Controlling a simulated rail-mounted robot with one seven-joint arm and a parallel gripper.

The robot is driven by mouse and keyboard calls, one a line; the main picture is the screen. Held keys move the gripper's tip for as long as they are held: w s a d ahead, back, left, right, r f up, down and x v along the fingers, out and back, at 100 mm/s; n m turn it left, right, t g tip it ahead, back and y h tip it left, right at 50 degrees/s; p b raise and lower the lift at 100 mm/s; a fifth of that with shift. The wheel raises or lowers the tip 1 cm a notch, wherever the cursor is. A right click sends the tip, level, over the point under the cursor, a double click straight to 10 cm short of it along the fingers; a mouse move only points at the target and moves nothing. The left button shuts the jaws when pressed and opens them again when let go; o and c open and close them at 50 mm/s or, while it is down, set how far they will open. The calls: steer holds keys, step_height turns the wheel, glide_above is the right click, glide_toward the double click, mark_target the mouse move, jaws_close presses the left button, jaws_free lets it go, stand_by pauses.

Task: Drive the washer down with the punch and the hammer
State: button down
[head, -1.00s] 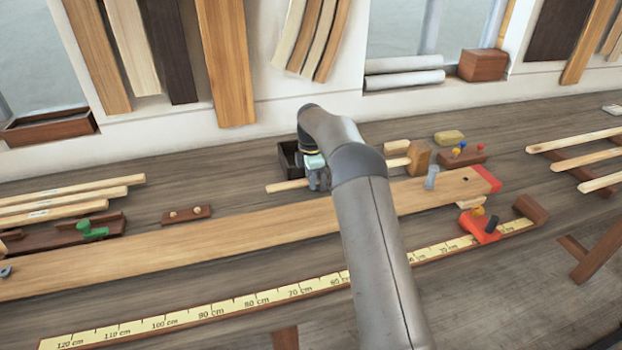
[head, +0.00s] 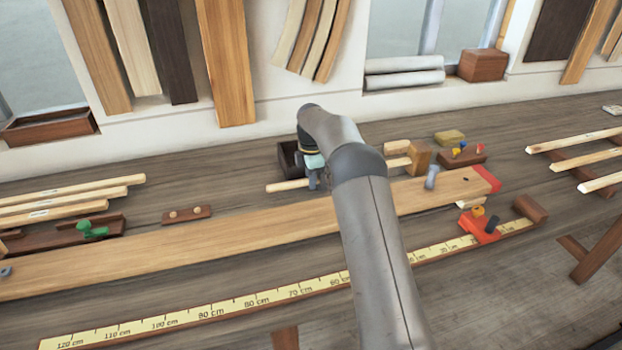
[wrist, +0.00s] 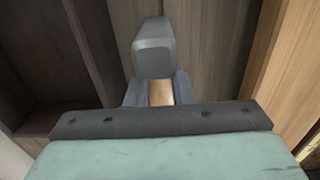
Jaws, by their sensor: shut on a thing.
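My gripper (head: 313,181) is shut on the pale wooden handle (head: 285,186) of the hammer, behind the long plank. The handle runs left to right, partly hidden by my arm; at its right end is a block-shaped wooden head (head: 419,158). In the wrist view, tan wood (wrist: 160,92) shows between the fingers, with a grey block beyond. A grey cylinder (head: 432,178), perhaps the punch, stands on the plank (head: 240,232) near its red-marked right end. A small dark spot (head: 466,180) lies right of it; I cannot tell whether it is the washer.
A red block (head: 478,228) with a dark cylinder stands near the measuring strip (head: 240,306) in front. A small rack with coloured knobs (head: 462,158) is at the back right. Wooden strips lie at both sides.

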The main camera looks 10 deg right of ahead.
steer(key=shift+r, duration=0.25)
steer(key=shift+r+p, duration=0.35)
steer(key=shift+p, duration=0.05)
steer(key=shift+r, duration=0.2)
step_height(320, 180, up, 8)
steer(key=p, duration=0.6)
steer(key=shift+f, duration=0.1)
stand_by(2.0)
